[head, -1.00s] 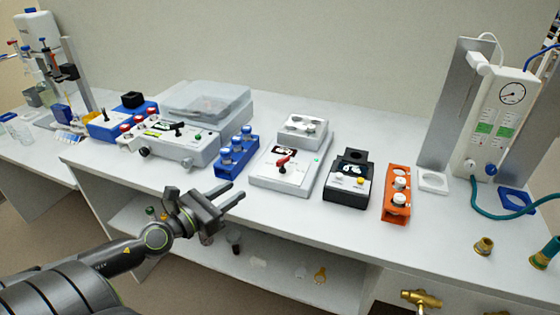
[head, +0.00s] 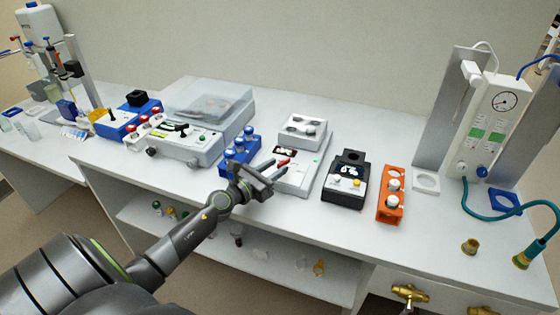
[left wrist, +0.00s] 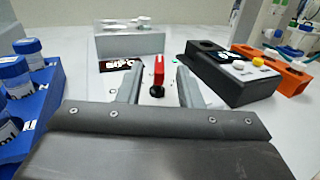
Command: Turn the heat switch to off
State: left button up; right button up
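A switch with a red lever and a black base (left wrist: 158,72) stands on a white box (head: 308,176) in the middle of the bench. Its label is too small to read. My left gripper (head: 281,169) is open and empty at the front of this box. In the left wrist view the two fingers (left wrist: 158,80) point at the switch, with the red lever showing between them and no visible contact. In the head view the gripper partly covers the box. My right gripper is not in view.
A blue rack of blue-capped vials (head: 236,165) stands close left of the gripper. A black device (head: 344,190) and an orange rack (head: 386,214) stand to the right. A grey device with a black switch (head: 185,140) is further left. A white block (head: 303,132) sits behind.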

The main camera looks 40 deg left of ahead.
aim_at(284, 163)
pick_arm(q)
jog(key=shift+w+d, duration=0.15)
jog(key=shift+w, duration=1.15)
jog(key=shift+c, duration=0.2)
grip_shut()
